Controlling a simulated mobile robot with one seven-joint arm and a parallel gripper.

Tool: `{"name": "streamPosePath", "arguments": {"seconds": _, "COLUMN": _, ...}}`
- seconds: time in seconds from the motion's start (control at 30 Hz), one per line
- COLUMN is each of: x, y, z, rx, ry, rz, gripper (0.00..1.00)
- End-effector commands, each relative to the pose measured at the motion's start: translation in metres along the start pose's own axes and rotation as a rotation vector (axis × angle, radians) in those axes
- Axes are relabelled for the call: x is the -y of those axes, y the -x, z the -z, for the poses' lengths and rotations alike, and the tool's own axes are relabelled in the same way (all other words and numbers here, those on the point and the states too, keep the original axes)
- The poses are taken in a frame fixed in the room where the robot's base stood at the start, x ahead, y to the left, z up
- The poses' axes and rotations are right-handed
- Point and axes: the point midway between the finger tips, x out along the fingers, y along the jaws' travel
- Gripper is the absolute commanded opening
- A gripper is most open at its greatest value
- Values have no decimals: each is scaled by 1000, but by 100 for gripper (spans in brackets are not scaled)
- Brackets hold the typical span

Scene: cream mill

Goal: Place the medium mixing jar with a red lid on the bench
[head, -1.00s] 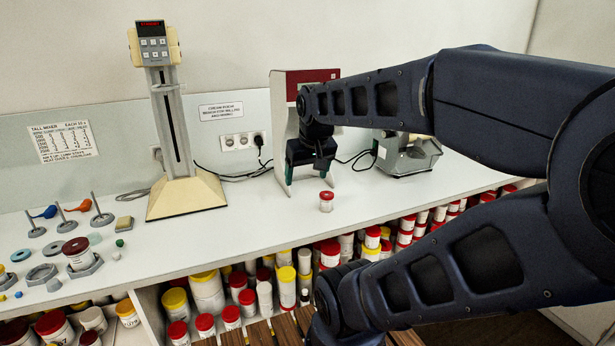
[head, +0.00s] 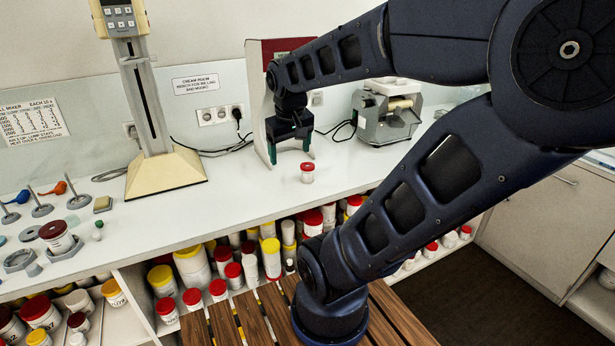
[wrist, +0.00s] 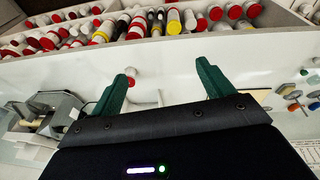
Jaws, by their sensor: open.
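A small white jar with a red lid (head: 307,174) stands upright on the white bench (head: 235,205). My gripper (head: 290,156) is open and empty behind the jar, in front of the red-topped mill stand, with its green fingers pointing down. In the wrist view the same jar (wrist: 131,78) shows close to the left fingertip of my gripper (wrist: 164,72), not clearly between the fingers. Another white jar with a dark red lid (head: 57,240) sits in a grey holder at the bench's left. I cannot tell jar sizes for sure.
A tall mixer (head: 160,160) stands left of my gripper, and a grey roller machine (head: 385,120) stands to the right. Several lidded jars fill the shelf under the bench. A slatted wooden top (head: 255,318) is in front. The bench between mixer and jar is clear.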

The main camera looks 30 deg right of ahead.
Motion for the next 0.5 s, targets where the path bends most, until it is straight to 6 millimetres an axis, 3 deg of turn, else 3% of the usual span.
{"name": "streamPosePath", "arguments": {"seconds": 0.5, "x": -39, "y": -74, "z": 36, "rx": 357, "ry": 287, "rz": -175, "gripper": 80}}
